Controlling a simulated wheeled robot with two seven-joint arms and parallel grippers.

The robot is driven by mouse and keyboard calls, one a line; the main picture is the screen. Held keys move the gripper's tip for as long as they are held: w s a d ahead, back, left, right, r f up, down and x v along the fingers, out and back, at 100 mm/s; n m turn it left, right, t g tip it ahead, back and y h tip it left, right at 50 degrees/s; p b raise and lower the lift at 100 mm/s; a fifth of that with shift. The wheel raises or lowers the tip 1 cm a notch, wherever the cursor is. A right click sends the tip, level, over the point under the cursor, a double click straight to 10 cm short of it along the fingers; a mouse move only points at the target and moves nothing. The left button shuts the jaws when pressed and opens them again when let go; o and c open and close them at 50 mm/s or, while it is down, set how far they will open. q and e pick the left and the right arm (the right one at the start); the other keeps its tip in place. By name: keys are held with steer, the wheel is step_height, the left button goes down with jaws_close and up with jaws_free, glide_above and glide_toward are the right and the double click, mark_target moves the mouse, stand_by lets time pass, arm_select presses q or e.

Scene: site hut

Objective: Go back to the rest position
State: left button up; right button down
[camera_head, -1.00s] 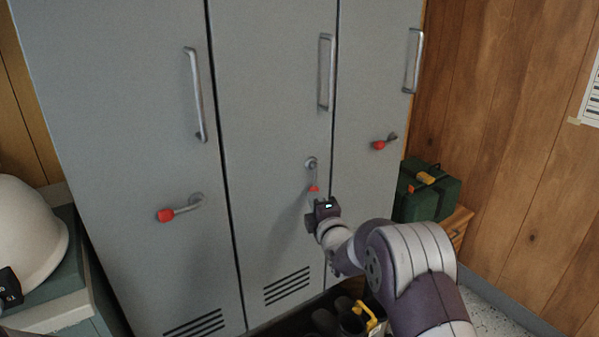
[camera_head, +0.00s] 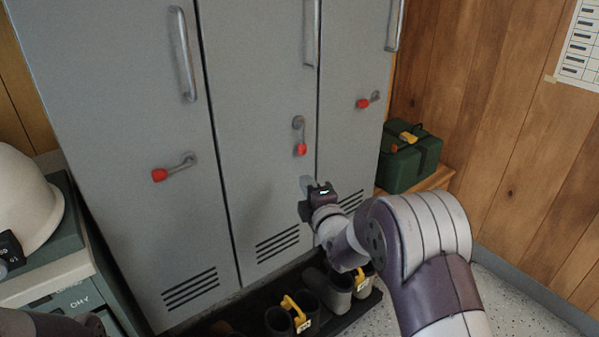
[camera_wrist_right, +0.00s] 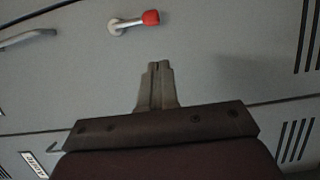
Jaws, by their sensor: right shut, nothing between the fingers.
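My right gripper (camera_head: 306,184) is in front of the middle grey locker door (camera_head: 262,90), below its turn handle. Its fingers also show in the right wrist view (camera_wrist_right: 157,68), together and empty. The middle turn handle (camera_head: 299,135) points down with its red knob at the lower end. A turn handle with a red knob (camera_wrist_right: 150,17) shows in the wrist view beyond the fingertips, apart from them. My left gripper is out of view; only a dark piece of what looks like my left arm shows at the lower left.
Dark boots with yellow loops (camera_head: 290,312) stand on a tray below the lockers. A green case (camera_head: 409,163) sits on a wooden stand at the right. A white helmet (camera_head: 25,200) rests on a cabinet at the left. Speckled floor is clear at the lower right.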

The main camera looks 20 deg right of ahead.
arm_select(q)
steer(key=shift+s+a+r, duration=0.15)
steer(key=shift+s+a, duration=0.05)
arm_select(e)
steer(key=s, duration=0.2)
steer(key=shift+s+a+r, duration=0.2)
steer(key=shift+s+r, duration=0.05)
steer(key=shift+s, duration=0.1)
